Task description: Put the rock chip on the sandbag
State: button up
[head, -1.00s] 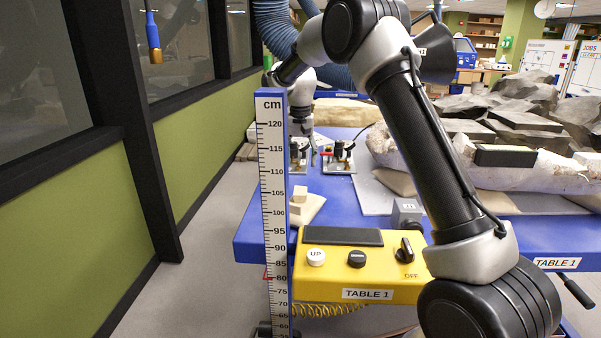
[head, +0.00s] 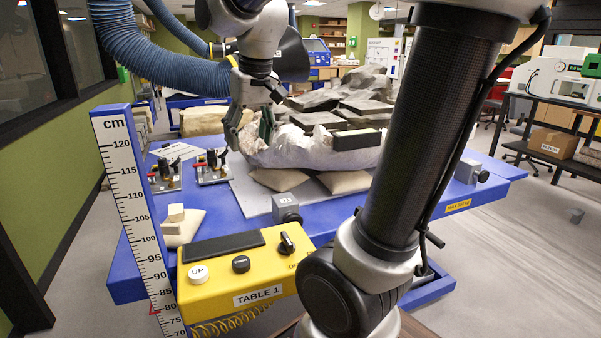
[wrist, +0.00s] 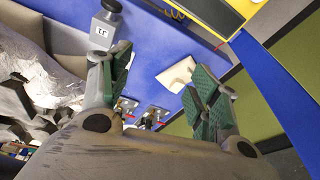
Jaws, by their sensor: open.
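A beige sandbag (head: 190,232) lies at the near left of the blue table, and a small pale blocky piece (head: 175,212) rests on top of it. I cannot tell for sure whether this piece is the rock chip. The sandbag also shows in the wrist view (wrist: 178,76), beyond the fingers. My gripper (head: 250,130) is in the air in front of the large white-jacketed rock, well behind and right of that sandbag. In the wrist view my gripper (wrist: 160,72) has its green-padded fingers apart with nothing between them.
The jacketed fossil block (head: 300,152) rests on two more beige sandbags (head: 280,179). A yellow control box (head: 232,268) and a height ruler (head: 135,210) stand at the table's near edge. A grey box (head: 286,208) and two clamp stands (head: 212,168) are on the table.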

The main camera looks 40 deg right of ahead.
jog(key=s+d+f, duration=0.1)
jog(key=s+f, duration=0.1)
jog(key=s, duration=0.5)
jog(key=s+d+f+n+t, duration=0.1)
jog(key=s+f, duration=0.2)
jog(key=s, duration=0.4)
jog(key=shift+s+d, duration=0.25)
jog(key=shift+s, duration=0.05)
jog(key=shift+r, duration=0.1)
